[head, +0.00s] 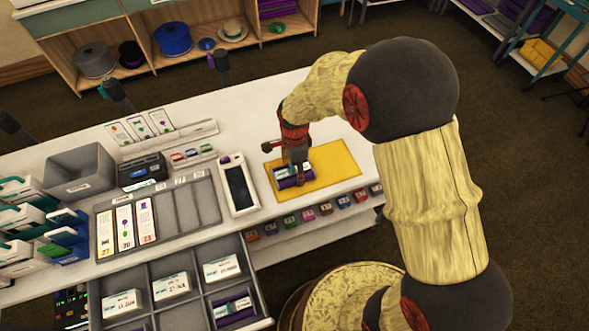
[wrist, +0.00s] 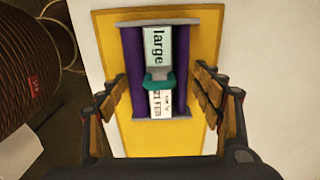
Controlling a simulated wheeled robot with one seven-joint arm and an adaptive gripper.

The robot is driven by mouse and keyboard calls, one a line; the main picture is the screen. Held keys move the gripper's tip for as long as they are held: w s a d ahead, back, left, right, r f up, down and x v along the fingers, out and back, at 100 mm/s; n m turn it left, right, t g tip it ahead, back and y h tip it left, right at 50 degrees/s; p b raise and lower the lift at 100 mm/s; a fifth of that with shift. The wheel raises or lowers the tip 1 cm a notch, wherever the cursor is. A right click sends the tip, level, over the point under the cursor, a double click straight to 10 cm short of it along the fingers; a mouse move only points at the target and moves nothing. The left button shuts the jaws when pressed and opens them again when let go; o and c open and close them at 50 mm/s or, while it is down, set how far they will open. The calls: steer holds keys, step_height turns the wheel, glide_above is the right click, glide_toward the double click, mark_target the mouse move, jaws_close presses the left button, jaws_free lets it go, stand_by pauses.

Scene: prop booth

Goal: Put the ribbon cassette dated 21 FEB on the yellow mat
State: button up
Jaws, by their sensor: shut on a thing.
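The ribbon cassette (head: 292,178) has purple sides, a pale label and a teal band. It is at the left part of the yellow mat (head: 335,165). In the wrist view the cassette (wrist: 158,45) lies between my fingers over the mat (wrist: 208,22), all within its edges. Its label reads "large", with small print below the band that seems to end in FEB; the number is unclear. My gripper (head: 294,163) points down and is shut on the cassette; its fingers (wrist: 158,85) flank it in the wrist view. I cannot tell whether the cassette touches the mat.
A white device with a dark screen (head: 238,187) lies left of the mat. A sectioned drawer (head: 196,259) at the front holds other cassettes, one purple-sided. Several small coloured items (head: 290,222) line a shelf below the table's front edge. The mat's right part is bare.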

steer(key=shift+f, duration=0.1)
steer(key=o, duration=1.3)
steer(key=shift+c, duration=0.2)
step_height(320, 180, up, 13)
steer(key=p, duration=0.2)
steer(key=shift+f+p, duration=0.2)
steer(key=shift+p, duration=0.1)
step_height(320, 180, up, 7)
steer(key=n+t, duration=0.1)
steer(key=n, duration=0.2)
glide_above(295, 170)
steer(key=s+d, duration=0.2)
steer(key=d, duration=0.1)
steer(key=s+d+r+n+t, duration=0.3)
steer(key=s+d+r+n, duration=0.45)
steer(key=s+r, duration=0.35)
steer(key=s+d+r+n+t, duration=0.1)
steer(key=s+d+r+n, duration=0.2)
steer(key=s, duration=0.4)
steer(key=shift+d+r+n+t, duration=0.3)
steer(key=shift+d+r+n, duration=0.15)
steer(key=shift+n, duration=0.2)
